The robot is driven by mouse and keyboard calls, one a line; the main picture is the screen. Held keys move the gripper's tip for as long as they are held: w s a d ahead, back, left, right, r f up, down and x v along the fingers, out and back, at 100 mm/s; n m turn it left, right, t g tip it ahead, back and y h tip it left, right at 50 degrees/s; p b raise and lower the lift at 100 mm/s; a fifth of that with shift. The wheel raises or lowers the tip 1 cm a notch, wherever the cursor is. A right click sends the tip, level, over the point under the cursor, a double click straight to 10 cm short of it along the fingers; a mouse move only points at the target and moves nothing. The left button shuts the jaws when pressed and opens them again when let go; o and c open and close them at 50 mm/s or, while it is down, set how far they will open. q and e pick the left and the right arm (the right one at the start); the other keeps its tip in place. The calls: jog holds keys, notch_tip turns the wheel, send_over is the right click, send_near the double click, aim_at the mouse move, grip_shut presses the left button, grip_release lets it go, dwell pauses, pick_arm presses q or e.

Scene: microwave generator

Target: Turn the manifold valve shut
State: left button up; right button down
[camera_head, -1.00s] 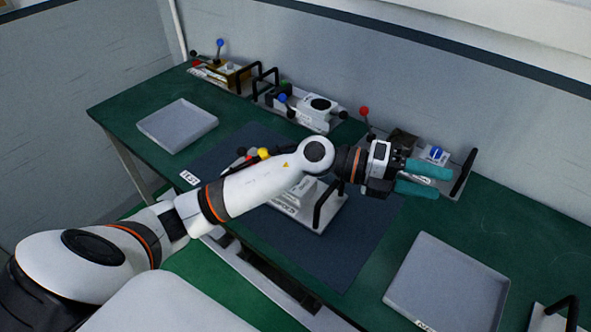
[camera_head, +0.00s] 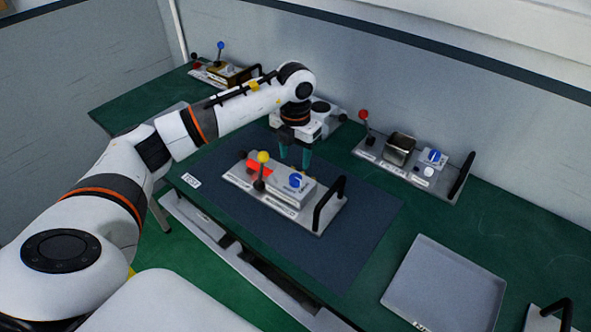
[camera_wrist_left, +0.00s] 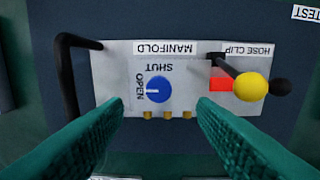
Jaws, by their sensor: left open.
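The manifold unit (camera_head: 240,181) is a pale plate on the dark mat, with a raised block carrying a blue round valve knob (camera_head: 295,180). In the left wrist view the knob (camera_wrist_left: 158,89) has a white mark pointing left, toward the word OPEN; the word SHUT is printed above it. My left gripper (camera_head: 295,157) points down, open and empty, just behind the knob in the head view. In the left wrist view its teal fingers (camera_wrist_left: 160,104) are spread either side of the knob, apart from it. My right gripper is not in view.
A yellow-ball lever (camera_head: 263,158) and red patch, labelled HOSE CLIP, share the plate. A black handle (camera_head: 328,203) stands at its right end. Other units stand behind, one with a red-ball lever (camera_head: 363,114). An empty grey tray (camera_head: 445,280) lies at front right.

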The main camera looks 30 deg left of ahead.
aim_at(295, 178)
pick_arm(q)
notch_tip(295, 178, down, 6)
jog(key=shift+r+p, duration=0.1)
jog(key=shift+p, duration=0.8)
jog(key=shift+f, duration=0.75)
